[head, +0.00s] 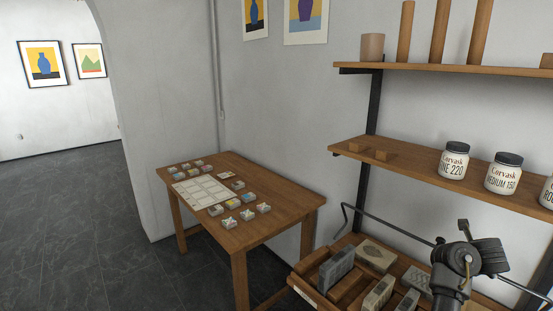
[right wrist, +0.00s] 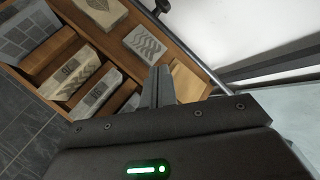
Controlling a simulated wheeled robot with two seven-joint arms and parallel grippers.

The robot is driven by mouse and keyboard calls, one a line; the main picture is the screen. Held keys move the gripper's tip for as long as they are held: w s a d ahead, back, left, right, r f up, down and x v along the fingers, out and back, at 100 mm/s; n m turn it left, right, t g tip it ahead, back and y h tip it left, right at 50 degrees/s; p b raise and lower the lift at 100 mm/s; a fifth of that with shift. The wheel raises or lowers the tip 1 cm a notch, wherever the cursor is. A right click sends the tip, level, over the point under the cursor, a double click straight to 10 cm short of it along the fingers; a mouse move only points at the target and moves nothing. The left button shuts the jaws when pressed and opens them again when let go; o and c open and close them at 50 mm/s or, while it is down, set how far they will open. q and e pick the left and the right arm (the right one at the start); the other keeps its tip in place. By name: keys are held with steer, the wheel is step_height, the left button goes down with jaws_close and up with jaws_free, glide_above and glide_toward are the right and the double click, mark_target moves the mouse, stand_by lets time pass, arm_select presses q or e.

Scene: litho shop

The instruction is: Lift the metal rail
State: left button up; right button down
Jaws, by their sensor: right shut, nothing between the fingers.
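The metal rail (head: 393,226) is a thin dark bar along the back of the wooden crate, bent down at its left end. My dark right wrist hides part of it in the head view. In the right wrist view the rail (right wrist: 195,58) runs diagonally just right of my fingers. My right gripper (right wrist: 159,72) is shut and empty over the crate, and the rail is not between its fingers. I cannot tell whether it touches the rail. My left gripper is not in view.
The wooden crate (head: 307,290) holds several printed stone blocks, including a wave-patterned one (right wrist: 145,44). Above it, a shelf (head: 407,167) carries labelled jars (head: 454,163). A wooden table (head: 260,234) with small blocks stands left. The floor (head: 80,230) further left is clear.

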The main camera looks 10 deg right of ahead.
steer(key=s+a+f+n+y, duration=0.1)
steer(key=s+a+f+n, duration=0.35)
steer(key=a+n, duration=0.3)
steer(key=s+a+f+n+g+y, duration=0.1)
steer(key=s+a+f+n, duration=0.35)
steer(key=a+n, duration=0.35)
steer(key=s+a+f+n+y, duration=0.1)
steer(key=s+a+f+n, duration=0.4)
steer(key=n, duration=0.4)
steer(key=s+a+f+n+g+y, duration=0.1)
steer(key=s+a+f+n+g, duration=0.1)
steer(key=s+a+n, duration=0.65)
steer(key=s+a+f+n+g+y, duration=0.15)
steer(key=s+a+n, duration=0.35)
steer(key=s+a, duration=0.5)
step_height(320, 180, down, 33)
steer(key=s+d+g+b, duration=0.1)
steer(key=s+b, duration=0.1)
steer(key=b, duration=0.2)
steer(key=s+d+f+g+b, duration=0.1)
steer(key=s+d+f+b, duration=0.1)
steer(key=s+f, duration=1.3)
steer(key=shift+s+d+f+b, duration=0.4)
steer(key=shift+f+b, duration=0.05)
steer(key=shift+f, duration=0.2)
